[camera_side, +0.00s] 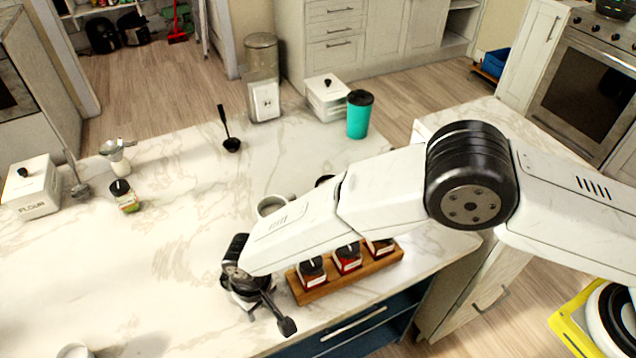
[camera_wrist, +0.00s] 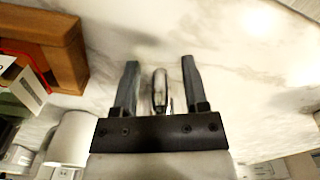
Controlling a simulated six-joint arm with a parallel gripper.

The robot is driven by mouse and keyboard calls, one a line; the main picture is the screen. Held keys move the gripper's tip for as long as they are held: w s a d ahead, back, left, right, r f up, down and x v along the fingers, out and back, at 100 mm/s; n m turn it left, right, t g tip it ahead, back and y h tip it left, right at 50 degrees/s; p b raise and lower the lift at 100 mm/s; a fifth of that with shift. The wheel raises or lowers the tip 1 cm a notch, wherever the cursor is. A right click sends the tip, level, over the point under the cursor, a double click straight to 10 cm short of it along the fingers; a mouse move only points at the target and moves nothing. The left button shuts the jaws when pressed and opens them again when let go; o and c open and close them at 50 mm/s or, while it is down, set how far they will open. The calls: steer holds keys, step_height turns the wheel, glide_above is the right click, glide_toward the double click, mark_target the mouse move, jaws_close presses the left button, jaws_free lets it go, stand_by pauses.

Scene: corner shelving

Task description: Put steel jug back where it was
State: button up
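My gripper (camera_side: 264,308) is low at the near edge of the marble counter, left of the wooden jar rack. In the wrist view my gripper (camera_wrist: 160,80) has its two dark fingers apart. A narrow, shiny metal piece (camera_wrist: 160,90) stands between them, with a gap on each side. It looks like part of the steel jug, perhaps its handle, but its full shape is hidden. In the side view, a small pale or metallic patch (camera_side: 242,301) shows under my gripper; I cannot tell whether it is the jug.
The wooden rack (camera_side: 300,293) with red-labelled jars stands close right of my gripper. A white mug (camera_side: 270,205) is behind, partly hidden by my arm. A teal cup (camera_side: 358,118), white box (camera_side: 326,99), ladle (camera_side: 231,143) and flour box (camera_side: 36,190) stand farther away. The counter's left middle is clear.

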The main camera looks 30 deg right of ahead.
steer(key=shift+r, duration=0.1)
step_height(320, 180, up, 12)
steer(key=shift+r, duration=0.1)
stand_by(0.8)
stand_by(0.3)
steer(key=shift+d, duration=0.1)
steer(key=w+d+r+m+t, duration=0.1)
steer(key=w+d+r, duration=0.15)
steer(key=d, duration=0.95)
steer(key=w+d+r+m, duration=0.15)
steer(key=d+r, duration=0.25)
steer(key=d, duration=0.8)
steer(key=s+d+m, duration=0.1)
steer(key=s+d, duration=0.5)
steer(key=d, duration=0.3)
steer(key=s+d+r+m+t, duration=0.1)
steer(key=s+d, duration=0.5)
steer(key=d, duration=0.3)
steer(key=shift+s+d+r+t, duration=0.15)
steer(key=shift+d+t, duration=0.05)
steer(key=shift+t, duration=0.1)
